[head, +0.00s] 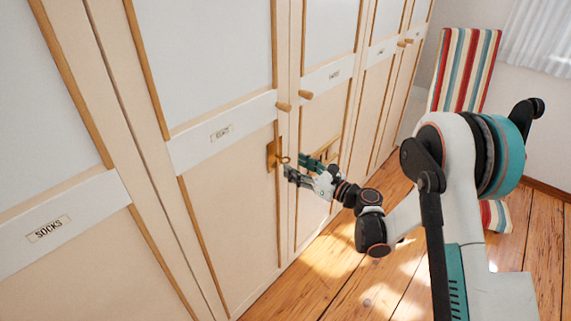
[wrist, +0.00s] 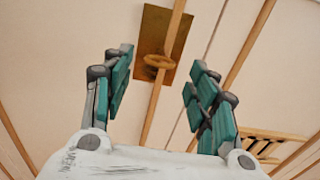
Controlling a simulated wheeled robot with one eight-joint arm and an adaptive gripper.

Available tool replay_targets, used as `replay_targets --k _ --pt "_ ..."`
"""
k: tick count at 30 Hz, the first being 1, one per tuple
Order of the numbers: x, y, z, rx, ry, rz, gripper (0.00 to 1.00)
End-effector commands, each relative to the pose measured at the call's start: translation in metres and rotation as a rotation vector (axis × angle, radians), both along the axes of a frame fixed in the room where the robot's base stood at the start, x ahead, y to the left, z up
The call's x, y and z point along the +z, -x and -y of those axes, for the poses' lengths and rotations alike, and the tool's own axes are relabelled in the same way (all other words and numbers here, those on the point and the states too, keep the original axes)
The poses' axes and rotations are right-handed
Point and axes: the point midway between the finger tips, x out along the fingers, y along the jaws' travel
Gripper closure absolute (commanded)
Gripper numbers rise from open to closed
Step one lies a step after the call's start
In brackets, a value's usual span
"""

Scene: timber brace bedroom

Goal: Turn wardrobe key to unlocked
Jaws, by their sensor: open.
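The wardrobe (head: 220,190) is cream with wooden trim. Its key (head: 285,159) has a ring-shaped bow and sits in a brass lock plate (head: 271,156) near the edge of a door. In the wrist view the key (wrist: 158,61) stands out from the brass plate (wrist: 152,30), beyond and roughly between my fingertips. My gripper (head: 297,168) is in front of the key, with its teal-padded fingers apart. In the wrist view my gripper (wrist: 163,62) is open with nothing between the fingers. The key's shaft is mostly hidden behind its bow.
Wooden knobs (head: 284,107) (head: 306,95) are above the lock. A slatted wooden piece (wrist: 270,145) is right of the gripper in the wrist view. A striped chair (head: 465,70) stands at the back right. Wooden floor (head: 330,285) is clear in front of the doors.

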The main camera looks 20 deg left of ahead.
Motion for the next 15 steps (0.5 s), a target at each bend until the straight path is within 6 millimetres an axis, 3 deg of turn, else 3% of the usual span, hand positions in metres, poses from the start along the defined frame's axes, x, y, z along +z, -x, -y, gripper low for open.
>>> replay_targets --k 6,15 --pt "-0.002 -0.013 -0.034 0.002 0.000 0.001 0.47" --pt "0.000 -0.021 -0.051 0.000 0.000 0.001 0.47"
